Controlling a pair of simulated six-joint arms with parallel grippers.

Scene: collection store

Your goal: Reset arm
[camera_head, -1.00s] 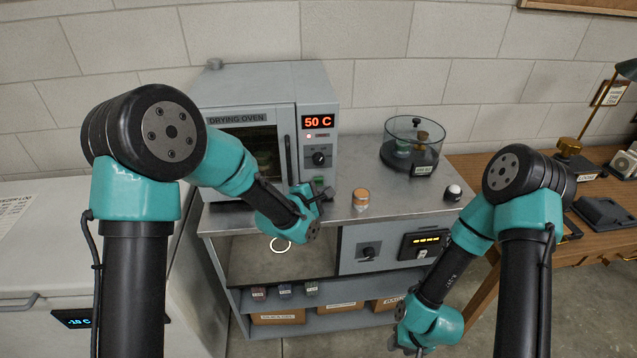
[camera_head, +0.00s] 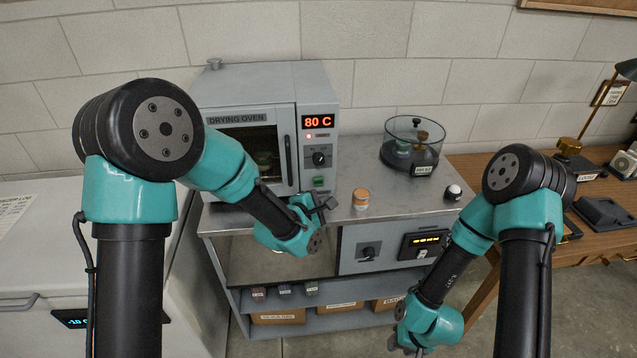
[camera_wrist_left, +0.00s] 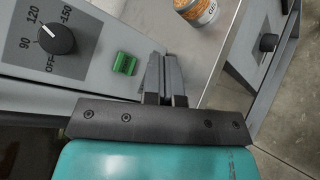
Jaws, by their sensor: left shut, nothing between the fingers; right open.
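My left gripper (camera_head: 325,206) is in front of the drying oven's control panel, near the counter's left part. In the left wrist view its fingers (camera_wrist_left: 164,78) are shut with nothing between them, close to the green switch (camera_wrist_left: 125,62) and apart from the dial (camera_wrist_left: 57,39). My right gripper (camera_head: 400,344) hangs low at the bottom of the head view, in front of the cabinet; only a small part shows, and it is open and empty.
The drying oven (camera_head: 264,88) reads 80 C, door closed. A white freezer (camera_head: 30,255) is at left, a wooden desk (camera_head: 590,225) at right.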

